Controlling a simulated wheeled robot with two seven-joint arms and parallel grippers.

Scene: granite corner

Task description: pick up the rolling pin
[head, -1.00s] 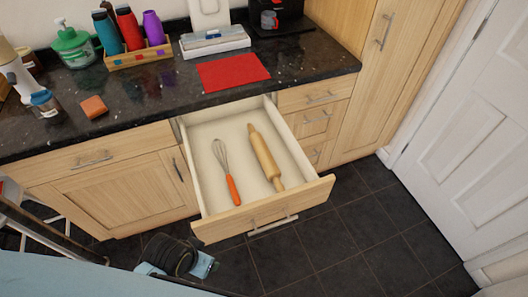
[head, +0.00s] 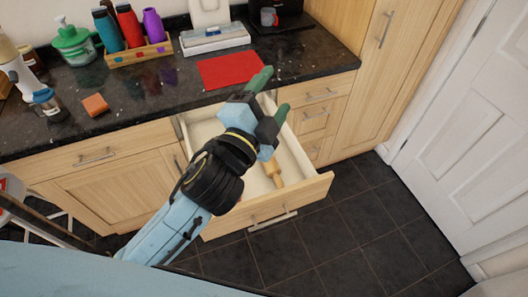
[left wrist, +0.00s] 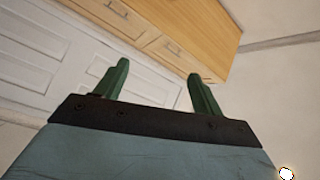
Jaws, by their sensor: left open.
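The wooden rolling pin (head: 273,172) lies in the open drawer (head: 293,160). In the head view only its lower end shows clearly; my left gripper and wrist hide the rest. My left gripper (head: 272,92) is open, with its green fingertips apart and nothing between them. It is over the drawer's back part and the counter edge, above the rolling pin. In the left wrist view the two green fingers (left wrist: 155,88) are spread and empty, facing cabinets and a white door. The whisk in the drawer is hidden behind my left arm. My right gripper is not in view.
The drawer front (head: 265,208) sticks out over the dark tiled floor. On the granite counter (head: 150,97) lie a red mat (head: 233,70) and a small orange block (head: 95,104). A bottle rack (head: 140,54) stands further back. A white door (head: 465,130) is at the right.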

